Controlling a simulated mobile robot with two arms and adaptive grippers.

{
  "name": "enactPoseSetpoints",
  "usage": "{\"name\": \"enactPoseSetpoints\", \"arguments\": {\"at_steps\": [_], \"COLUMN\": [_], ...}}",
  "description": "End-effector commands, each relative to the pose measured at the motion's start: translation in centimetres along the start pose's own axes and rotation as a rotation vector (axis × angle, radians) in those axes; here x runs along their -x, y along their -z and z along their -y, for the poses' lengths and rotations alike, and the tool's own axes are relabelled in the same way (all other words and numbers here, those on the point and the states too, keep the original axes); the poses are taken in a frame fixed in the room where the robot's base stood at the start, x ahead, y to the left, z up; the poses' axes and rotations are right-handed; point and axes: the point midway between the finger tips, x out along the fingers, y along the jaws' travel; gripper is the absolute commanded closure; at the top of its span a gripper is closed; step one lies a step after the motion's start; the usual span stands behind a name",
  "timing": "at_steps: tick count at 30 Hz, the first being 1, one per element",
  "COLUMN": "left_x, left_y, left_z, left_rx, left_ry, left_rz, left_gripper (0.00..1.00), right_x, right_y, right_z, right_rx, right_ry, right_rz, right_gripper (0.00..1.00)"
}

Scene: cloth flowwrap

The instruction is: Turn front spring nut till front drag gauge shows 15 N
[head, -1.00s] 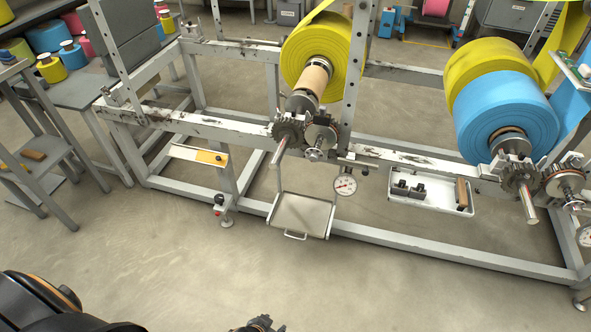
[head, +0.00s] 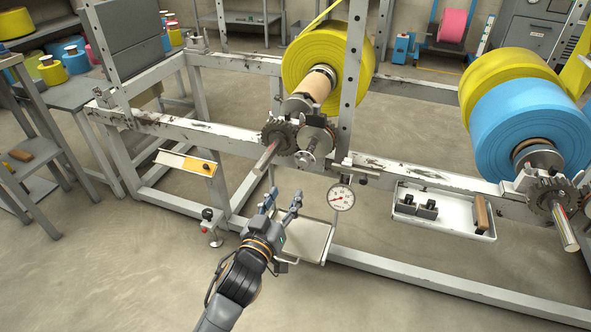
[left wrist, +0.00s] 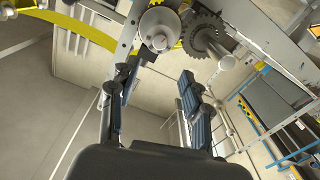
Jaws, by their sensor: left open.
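The spring nut (head: 308,155) is a small metal knob on the round brake disc (head: 317,136), beside a dark toothed gear (head: 278,137) on the near end of the yellow roll's shaft. The drag gauge (head: 341,197) is a white dial hanging just right of and below it; its reading is too small to tell. My left gripper (head: 283,200) is open and empty, below and in front of the nut, apart from it. In the left wrist view the nut (left wrist: 159,41) shows beyond and above the open fingers (left wrist: 157,80). My right gripper is not in view.
A grey tray (head: 314,243) hangs low behind my left gripper. A white tray (head: 454,222) with black blocks and a brown-handled item sits right of the gauge. The bare shaft end (head: 266,158) juts out left of the nut. The floor in front is open.

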Motion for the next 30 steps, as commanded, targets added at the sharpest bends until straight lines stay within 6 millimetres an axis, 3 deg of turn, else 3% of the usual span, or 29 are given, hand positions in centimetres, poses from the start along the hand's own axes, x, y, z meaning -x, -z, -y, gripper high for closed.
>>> {"name": "enactPoseSetpoints", "arguments": {"at_steps": [6, 15, 21, 30], "left_x": [-4.6, -10.3, -12.0, -12.3], "left_y": [-0.1, -0.2, -0.1, -0.1], "left_z": [0.0, 0.0, 0.0, 0.0], "left_rx": [-0.002, -0.001, -0.001, 0.000], "left_ry": [0.000, 0.000, 0.000, 0.000], "left_rz": [0.000, 0.000, 0.002, 0.002], "left_gripper": [0.52, 0.52, 0.52, 0.52], "right_x": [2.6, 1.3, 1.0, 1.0], "right_y": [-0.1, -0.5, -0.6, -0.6], "right_z": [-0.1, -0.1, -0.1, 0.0], "right_rx": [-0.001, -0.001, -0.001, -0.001], "right_ry": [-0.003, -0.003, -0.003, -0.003], "right_rz": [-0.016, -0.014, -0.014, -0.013], "right_gripper": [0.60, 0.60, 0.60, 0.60]}}
